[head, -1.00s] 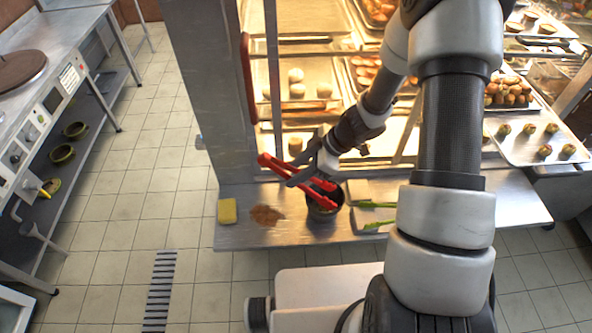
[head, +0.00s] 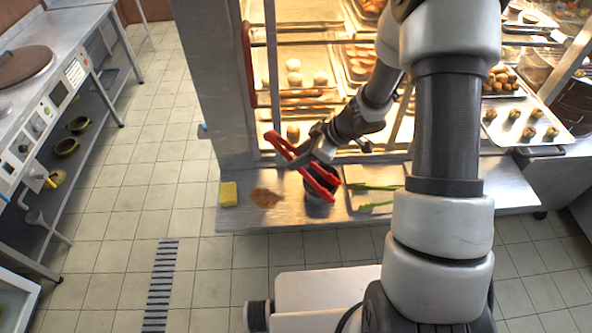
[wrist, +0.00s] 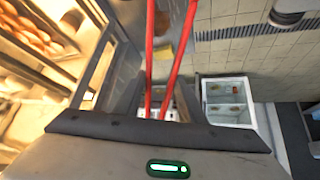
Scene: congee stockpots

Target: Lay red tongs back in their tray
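My gripper (head: 314,150) is shut on the red tongs (head: 321,186) in the head view and holds them above the steel counter shelf. The tongs slant from upper left to lower right, and their arms are spread. A pale tray (head: 391,173) with green tongs (head: 375,207) is just right of the pot, partly behind my arm.
A yellow sponge (head: 228,194) and a brown spill (head: 265,198) are at the shelf's left end. The lit food cabinet with baking trays (head: 320,62) stands behind. A stove counter (head: 45,100) is at far left; tiled floor (head: 215,265) between is clear apart from a drain grate (head: 161,285).

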